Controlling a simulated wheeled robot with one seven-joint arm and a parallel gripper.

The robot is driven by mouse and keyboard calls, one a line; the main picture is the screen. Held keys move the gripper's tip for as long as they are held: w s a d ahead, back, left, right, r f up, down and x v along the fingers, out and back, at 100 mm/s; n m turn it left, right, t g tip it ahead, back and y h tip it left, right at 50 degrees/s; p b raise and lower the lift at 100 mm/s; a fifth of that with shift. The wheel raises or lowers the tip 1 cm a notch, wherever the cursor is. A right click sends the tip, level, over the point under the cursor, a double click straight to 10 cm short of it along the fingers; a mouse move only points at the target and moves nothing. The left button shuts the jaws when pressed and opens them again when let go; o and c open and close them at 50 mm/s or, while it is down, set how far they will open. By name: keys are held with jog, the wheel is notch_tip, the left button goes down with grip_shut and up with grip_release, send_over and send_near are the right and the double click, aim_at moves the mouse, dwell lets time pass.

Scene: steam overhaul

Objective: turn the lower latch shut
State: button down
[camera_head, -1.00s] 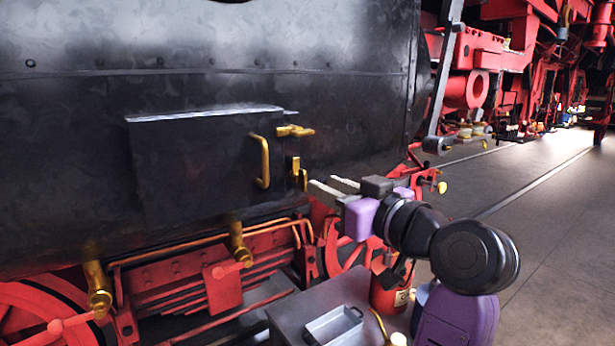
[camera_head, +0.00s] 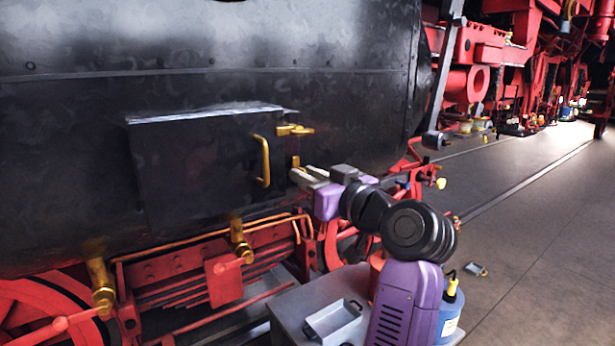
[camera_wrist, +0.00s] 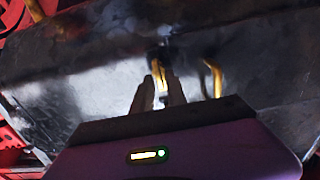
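The lower latch (camera_head: 296,162) is a small brass piece at the right edge of a dark door (camera_head: 195,165) on the black boiler side. My fingers hide much of it in the head view. In the wrist view the latch (camera_wrist: 160,82) shows as a yellow upright strip between my two fingertips. My gripper (camera_head: 303,177) is at the latch, its fingers pointing at the door with a gap between them. I see no clear sign of a firm grip; contact cannot be told. The upper latch (camera_head: 294,130) lies level above it, reaching across the door's edge.
A brass door handle (camera_head: 262,160) stands just left of the latches and also shows in the wrist view (camera_wrist: 215,78). Brass pipe fittings (camera_head: 240,240) and red framework lie below. A grey bench (camera_head: 290,312) with a metal tray (camera_head: 334,318) stands under my arm. Open floor lies right.

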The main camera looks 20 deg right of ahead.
jog(key=shift+f+n, duration=0.1)
jog(key=shift+n, duration=0.2)
jog(key=shift+s+a+f+n+b, duration=0.1)
jog(key=shift+a+f+n+b, duration=0.1)
jog(key=shift+n+b, duration=1.95)
jog(key=shift+w+a+f+n+b, duration=0.2)
jog(key=shift+n+b, duration=0.55)
jog(key=shift+n, duration=2.85)
jog(key=shift+s+a+f+n+b, duration=0.1)
jog(key=shift+s+f+n+b, duration=0.15)
jog(key=shift+n+b, duration=1.9)
jog(key=shift+n+p, duration=0.65)
jog(key=shift+n, duration=0.25)
jog(key=c, duration=1.6)
grip_release()
jog(key=shift+r, duration=0.1)
jog(key=shift+o, duration=0.2)
jog(key=b+v, duration=0.1)
jog(key=v, duration=0.6)
jog(key=shift+s, duration=0.4)
